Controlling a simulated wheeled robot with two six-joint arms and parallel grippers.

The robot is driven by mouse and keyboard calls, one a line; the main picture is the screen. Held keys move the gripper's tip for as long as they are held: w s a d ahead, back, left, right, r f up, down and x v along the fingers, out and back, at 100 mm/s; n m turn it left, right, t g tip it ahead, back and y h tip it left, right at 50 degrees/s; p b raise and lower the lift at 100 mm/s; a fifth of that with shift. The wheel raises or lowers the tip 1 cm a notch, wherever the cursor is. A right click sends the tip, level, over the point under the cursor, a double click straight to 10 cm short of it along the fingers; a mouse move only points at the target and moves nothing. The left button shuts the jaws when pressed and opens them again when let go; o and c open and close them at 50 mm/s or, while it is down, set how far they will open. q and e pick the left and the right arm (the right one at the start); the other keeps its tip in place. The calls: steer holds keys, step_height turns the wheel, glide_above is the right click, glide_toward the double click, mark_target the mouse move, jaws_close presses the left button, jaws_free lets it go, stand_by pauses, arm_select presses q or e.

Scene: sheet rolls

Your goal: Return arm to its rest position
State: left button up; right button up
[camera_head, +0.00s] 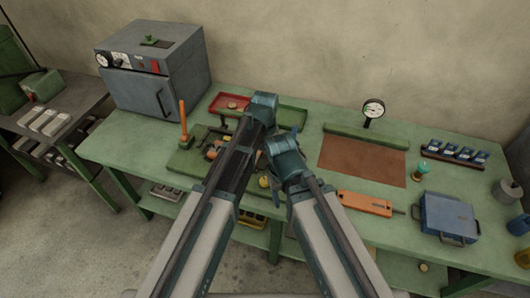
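My two arms reach in from the bottom over the green bench (120,150). My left arm runs up the middle, and its gripper end (263,104) is over the back of the bench, in front of the red tray. My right arm ends just right of it, with its gripper end (283,146) close beside the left forearm.
A grey oven (160,75) stands at the back left. A red tray (225,102) lies behind the arms. A brown mat (360,158), a dial gauge (373,109), an orange tool (364,203) and a blue case (447,217) are to the right. A side table (75,95) stands left.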

arm_select(q)
steer(key=s+a+m, duration=0.2)
steer(key=s+a, duration=0.1)
steer(key=s, duration=0.5)
steer(key=s+a+f+m+y+b, duration=0.1)
steer(key=s+a+m, duration=0.1)
steer(key=s, duration=0.6)
steer(key=shift+s+a+f, duration=0.15)
steer(key=shift+s+a, duration=0.25)
steer(key=shift+a, duration=0.1)
